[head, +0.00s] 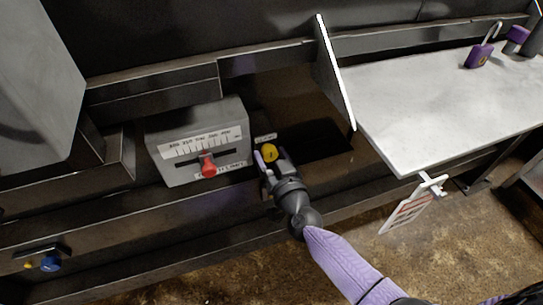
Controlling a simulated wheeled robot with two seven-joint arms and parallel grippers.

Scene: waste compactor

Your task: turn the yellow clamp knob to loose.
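The yellow clamp knob (269,153) sits on the dark ledge of the machine, just right of the grey scale box, with a small white label behind it. My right gripper (268,162) is at the knob, reaching up from the lower right. One finger shows along the knob's left side and the other part of the gripper lies close to its right. Whether the fingers touch the knob I cannot tell. The knob's lower part is hidden by the gripper. My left gripper is not in view.
The grey scale box (203,148) with a red lever (208,166) stands close left of my gripper. A light table (440,110) with a purple padlock (478,57) is at the right. A tag (411,208) hangs from its edge. A blue button (51,264) is at lower left.

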